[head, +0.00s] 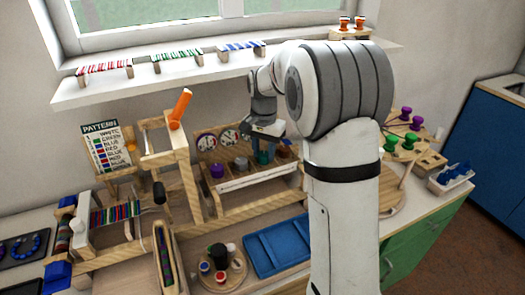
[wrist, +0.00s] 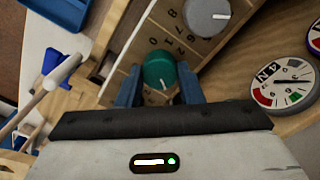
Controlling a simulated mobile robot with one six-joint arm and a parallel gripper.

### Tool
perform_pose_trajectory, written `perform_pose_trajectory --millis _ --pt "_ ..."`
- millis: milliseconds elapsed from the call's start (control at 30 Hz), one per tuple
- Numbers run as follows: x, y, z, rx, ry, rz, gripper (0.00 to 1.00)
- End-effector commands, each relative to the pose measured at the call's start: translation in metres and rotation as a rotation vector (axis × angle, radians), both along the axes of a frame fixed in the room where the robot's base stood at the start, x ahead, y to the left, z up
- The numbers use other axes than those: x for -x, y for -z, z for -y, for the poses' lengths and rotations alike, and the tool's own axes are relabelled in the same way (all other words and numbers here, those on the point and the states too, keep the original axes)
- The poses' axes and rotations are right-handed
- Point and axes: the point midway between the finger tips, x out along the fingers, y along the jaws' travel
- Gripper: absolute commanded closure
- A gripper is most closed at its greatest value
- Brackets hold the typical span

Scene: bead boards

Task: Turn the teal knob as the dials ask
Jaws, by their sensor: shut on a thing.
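The teal knob (wrist: 160,72) sits on the wooden knob panel (wrist: 130,62), with a white pointer mark on its lower side in the wrist view. My gripper (wrist: 158,88) has its blue fingers on either side of the knob and is shut on it. In the head view the teal knob (head: 263,156) shows just under my gripper (head: 265,138). In the wrist view one dial (wrist: 283,82) shows a needle and red and green bands; another (wrist: 315,40) is cut off.
A grey knob (head: 241,163) and a purple knob (head: 217,171) stand left of the teal knob, a brown knob (head: 284,150) right. An orange-handled wooden frame (head: 180,108) stands left. A blue tray (head: 277,246) lies in front. My arm hides part of the bench.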

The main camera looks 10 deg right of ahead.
Motion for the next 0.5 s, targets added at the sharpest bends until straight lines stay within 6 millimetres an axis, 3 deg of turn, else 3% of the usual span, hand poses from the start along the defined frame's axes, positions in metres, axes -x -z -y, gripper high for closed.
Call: perform_pose_trajectory --millis 200,500 --pt "0.0001 -0.0002 -0.0001 0.000 0.000 0.000 0.89" --pt "0.0001 -0.0004 -0.0010 -0.001 -0.036 -0.001 0.89"
